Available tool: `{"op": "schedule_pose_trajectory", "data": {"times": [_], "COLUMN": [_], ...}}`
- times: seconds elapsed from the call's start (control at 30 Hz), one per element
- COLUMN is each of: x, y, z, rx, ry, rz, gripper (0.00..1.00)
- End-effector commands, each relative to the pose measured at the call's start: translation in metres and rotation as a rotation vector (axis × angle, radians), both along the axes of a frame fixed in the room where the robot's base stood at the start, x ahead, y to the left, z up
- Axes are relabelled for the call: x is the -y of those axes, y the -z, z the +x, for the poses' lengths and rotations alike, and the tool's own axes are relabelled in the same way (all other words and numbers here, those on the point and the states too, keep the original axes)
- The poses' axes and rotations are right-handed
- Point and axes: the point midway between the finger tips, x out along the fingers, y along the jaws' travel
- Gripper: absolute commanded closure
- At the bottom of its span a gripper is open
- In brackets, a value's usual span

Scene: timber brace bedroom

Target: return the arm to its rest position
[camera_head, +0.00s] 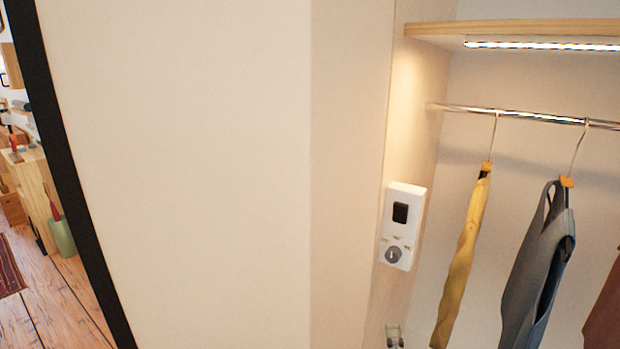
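My arm and my gripper do not show in the head view, so the gripper's state and position are hidden. The view is filled mostly by a plain cream wall (190,170). Its corner turns into an open wardrobe niche on the right.
In the niche, a yellow garment (462,262) and a grey garment (537,270) hang from a metal rail (540,117) under a lit wooden shelf (500,32). A white switch box (403,226) is on the side wall. Wooden floor (45,300) shows at far left beyond a dark edge (75,190).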

Motion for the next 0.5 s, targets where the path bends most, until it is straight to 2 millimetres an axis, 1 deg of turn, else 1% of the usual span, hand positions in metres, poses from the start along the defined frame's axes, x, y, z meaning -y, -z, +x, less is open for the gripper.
{"op": "schedule_pose_trajectory", "data": {"times": [0.03,0.2,0.37,0.5], "x": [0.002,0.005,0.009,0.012], "y": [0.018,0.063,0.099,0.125], "z": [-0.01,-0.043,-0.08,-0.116], "rx": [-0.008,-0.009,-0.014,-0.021], "ry": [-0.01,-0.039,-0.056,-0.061], "rz": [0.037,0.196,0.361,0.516], "gripper": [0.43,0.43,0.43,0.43]}}
